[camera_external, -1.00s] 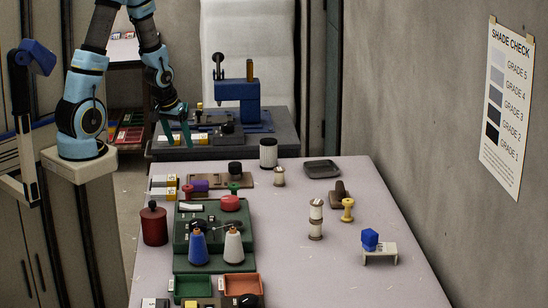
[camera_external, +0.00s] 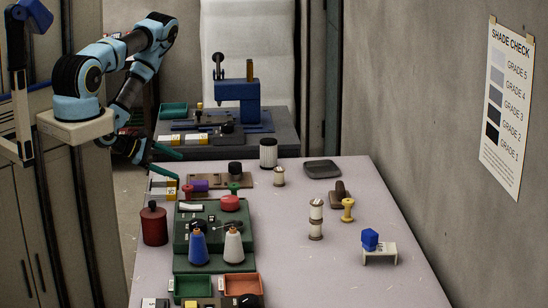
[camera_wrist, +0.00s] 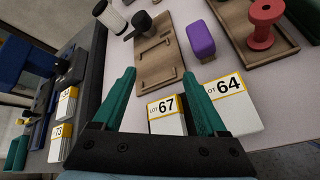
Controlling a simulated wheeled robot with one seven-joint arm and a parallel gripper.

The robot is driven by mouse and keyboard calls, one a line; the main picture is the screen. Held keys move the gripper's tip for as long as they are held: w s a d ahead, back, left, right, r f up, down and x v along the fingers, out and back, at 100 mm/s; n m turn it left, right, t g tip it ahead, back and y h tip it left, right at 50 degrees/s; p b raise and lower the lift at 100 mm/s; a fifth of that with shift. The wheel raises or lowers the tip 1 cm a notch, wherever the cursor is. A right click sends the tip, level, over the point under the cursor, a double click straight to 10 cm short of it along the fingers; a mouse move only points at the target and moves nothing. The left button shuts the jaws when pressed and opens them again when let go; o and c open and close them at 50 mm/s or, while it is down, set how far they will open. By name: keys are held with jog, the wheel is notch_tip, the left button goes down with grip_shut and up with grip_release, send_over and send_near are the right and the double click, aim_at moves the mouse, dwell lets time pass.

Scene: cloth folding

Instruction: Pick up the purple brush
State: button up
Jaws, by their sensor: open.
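The purple brush (camera_external: 200,185) shows as a small rounded purple block on the table's back left part. In the wrist view the brush (camera_wrist: 201,42) lies on the pale table beside a wooden board, beyond and to the right of my right fingertip. My gripper (camera_external: 164,161) is over the table's back left corner, left of and behind the brush. In the wrist view my gripper (camera_wrist: 159,76) has its green fingers wide apart with nothing between them. The brush is apart from both fingers.
White lot boxes marked 67 (camera_wrist: 167,113) and 64 (camera_wrist: 231,103) stand close by my right finger. A wooden board (camera_wrist: 160,62) with a dark knob and a red spool (camera_wrist: 263,25) flank the brush. A bench with a blue machine (camera_external: 237,100) stands behind. The table's right side has free room.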

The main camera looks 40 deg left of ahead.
aim_at(195, 182)
jog(key=s+d+n, duration=0.1)
jog(key=n, duration=0.1)
jog(key=s+d+n+h, duration=0.1)
jog(key=s+n, duration=0.1)
jog(key=s+d+r+n+h, duration=0.1)
jog(key=shift+s+d+n+g, duration=0.1)
jog(key=shift+s+n+g, duration=0.2)
jog(key=shift+n, duration=0.1)
jog(key=shift+w+d+f+h, duration=0.15)
jog(key=shift+d+f+h, duration=0.05)
jog(key=shift+d+h, duration=0.1)
jog(key=b+x, duration=0.3)
jog(key=x, duration=0.1)
jog(key=shift+w+d+f, duration=0.15)
jog(key=shift+w+d, duration=0.1)
jog(key=shift+w, duration=0.05)
jog(key=shift+w+d+f, duration=0.15)
jog(key=shift+f, duration=0.1)
jog(key=shift+b+x, duration=1.25)
jog(key=shift+x, duration=1)
jog(key=shift+f, duration=0.2)
grip_shut()
